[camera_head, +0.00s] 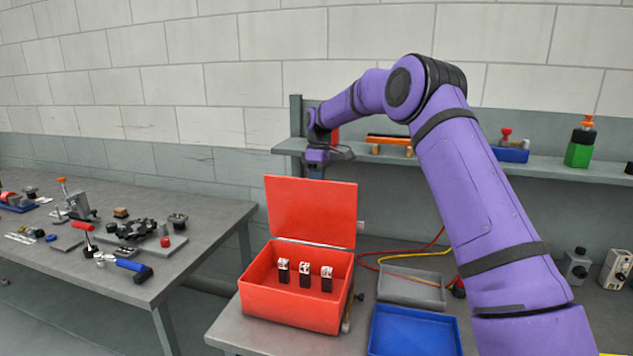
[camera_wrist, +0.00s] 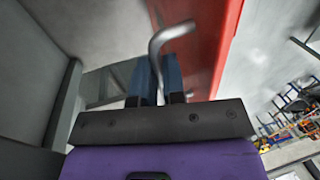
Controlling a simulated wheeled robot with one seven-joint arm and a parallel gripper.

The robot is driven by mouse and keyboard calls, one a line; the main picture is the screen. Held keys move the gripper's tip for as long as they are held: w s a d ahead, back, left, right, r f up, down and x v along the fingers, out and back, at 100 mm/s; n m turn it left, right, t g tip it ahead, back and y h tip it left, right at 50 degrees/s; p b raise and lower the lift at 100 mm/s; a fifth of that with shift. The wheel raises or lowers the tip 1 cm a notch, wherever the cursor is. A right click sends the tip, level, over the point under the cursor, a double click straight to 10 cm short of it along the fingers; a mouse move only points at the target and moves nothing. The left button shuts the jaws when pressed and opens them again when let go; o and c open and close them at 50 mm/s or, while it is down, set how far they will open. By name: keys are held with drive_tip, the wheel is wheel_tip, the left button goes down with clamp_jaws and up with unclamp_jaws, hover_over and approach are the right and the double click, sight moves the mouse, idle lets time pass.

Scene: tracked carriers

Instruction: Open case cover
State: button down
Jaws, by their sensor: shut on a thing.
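The red case (camera_head: 290,306) stands on the front workbench, and its red cover (camera_head: 308,212) is raised, standing roughly upright at the back edge. Inside the case are 3 small black-and-silver pieces (camera_head: 305,274). My gripper (camera_head: 317,172) is behind the cover's top edge, its fingertips partly hidden by the cover. In the wrist view, my gripper's blue fingers (camera_wrist: 158,72) are closed around a bent grey metal handle (camera_wrist: 168,34) beside the red cover (camera_wrist: 213,40). The exact grip contact is blurred.
A grey tray (camera_head: 412,290) and a blue tray (camera_head: 412,333) lie right of the case, with red and yellow cables behind. The left bench (camera_head: 110,270) holds several tools.

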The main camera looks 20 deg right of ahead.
drive_tip(key=shift+s+d+f, duration=0.1)
drive_tip(key=shift+d+f, duration=0.1)
drive_tip(key=shift+f, duration=0.2)
drive_tip(key=c, duration=1.2)
unclamp_jaws()
drive_tip(key=shift+r, duration=0.55)
drive_tip(key=v, duration=1)
drive_tip(key=shift+c, duration=0.2)
